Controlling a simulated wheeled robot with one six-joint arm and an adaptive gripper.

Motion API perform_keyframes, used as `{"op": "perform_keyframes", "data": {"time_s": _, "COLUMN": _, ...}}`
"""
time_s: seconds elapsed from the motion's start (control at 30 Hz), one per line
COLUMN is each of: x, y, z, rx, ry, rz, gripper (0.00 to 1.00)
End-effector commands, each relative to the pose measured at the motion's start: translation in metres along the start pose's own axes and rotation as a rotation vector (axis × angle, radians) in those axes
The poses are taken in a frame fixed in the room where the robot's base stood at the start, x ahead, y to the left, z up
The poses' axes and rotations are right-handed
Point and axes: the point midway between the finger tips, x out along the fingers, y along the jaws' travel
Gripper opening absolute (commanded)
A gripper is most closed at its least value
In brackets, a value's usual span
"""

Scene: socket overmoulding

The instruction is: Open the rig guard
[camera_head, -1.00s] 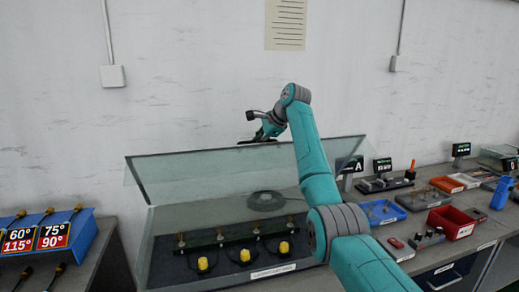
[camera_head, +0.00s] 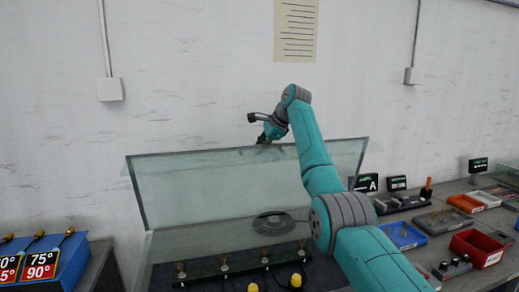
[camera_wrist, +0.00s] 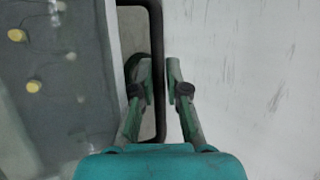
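The rig guard (camera_head: 240,185) is a clear, glass-like panel. In the head view it stands raised and tilted above the rig, with its top edge well clear of the base. My gripper (camera_head: 264,136) is at the middle of that top edge. In the wrist view a dark curved handle (camera_wrist: 158,120) runs between the two fingers of my gripper (camera_wrist: 159,78). The fingers sit close on both sides of the bar and look shut on it, with only a sliver of light at the right finger.
Under the guard are yellow-capped parts (camera_head: 296,281) and a grey round coil (camera_head: 273,223). A blue angle-marked rack (camera_head: 68,262) stands at left. Blue tray (camera_head: 403,235) and red bin (camera_head: 477,248) lie at right. The pale wall (camera_head: 190,60) is close behind.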

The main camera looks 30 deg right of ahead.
Motion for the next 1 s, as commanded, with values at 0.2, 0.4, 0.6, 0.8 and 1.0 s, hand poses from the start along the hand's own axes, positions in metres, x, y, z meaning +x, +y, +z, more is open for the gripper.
{"op": "perform_keyframes", "data": {"time_s": 0.2, "x": 0.000, "y": -0.003, "z": 0.000, "rx": 0.000, "ry": -0.002, "rz": -0.013, "gripper": 0.00}}
{"op": "perform_keyframes", "data": {"time_s": 0.4, "x": 0.001, "y": -0.003, "z": 0.000, "rx": 0.000, "ry": -0.002, "rz": -0.012, "gripper": 0.00}}
{"op": "perform_keyframes", "data": {"time_s": 0.6, "x": 0.001, "y": -0.002, "z": 0.000, "rx": 0.000, "ry": -0.001, "rz": -0.010, "gripper": 0.37}}
{"op": "perform_keyframes", "data": {"time_s": 0.8, "x": 0.000, "y": -0.002, "z": 0.000, "rx": 0.000, "ry": -0.001, "rz": -0.008, "gripper": 0.37}}
{"op": "perform_keyframes", "data": {"time_s": 1.0, "x": -0.016, "y": -0.003, "z": 0.000, "rx": -0.001, "ry": 0.000, "rz": -0.011, "gripper": 0.37}}
